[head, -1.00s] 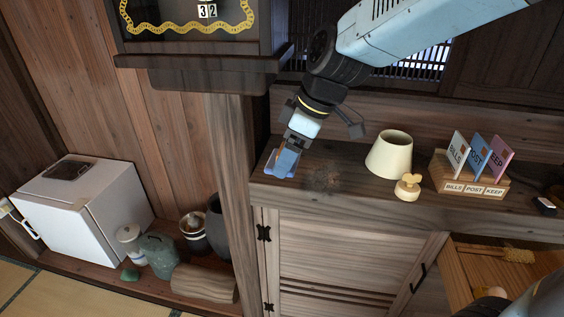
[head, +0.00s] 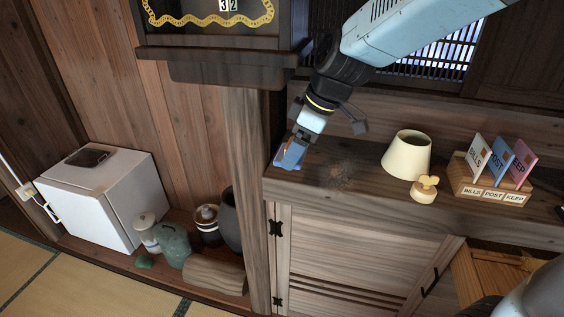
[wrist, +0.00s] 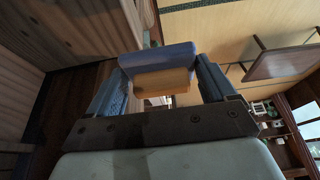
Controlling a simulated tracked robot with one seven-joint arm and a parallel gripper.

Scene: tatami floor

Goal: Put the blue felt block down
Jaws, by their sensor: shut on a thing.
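The blue felt block (wrist: 158,56) has a tan wooden-looking part (wrist: 163,81) and sits between the two blue-padded fingers in the wrist view. My gripper (wrist: 160,76) is shut on it. In the head view, my gripper (head: 293,153) points down at the left end of the wooden counter (head: 340,196). The block's blue edge (head: 284,165) shows small beneath the fingers there. Most of the block is hidden by the fingers, and I cannot tell whether it touches the counter.
A dark post (head: 250,195) and overhanging shelf (head: 221,63) are close on the left.

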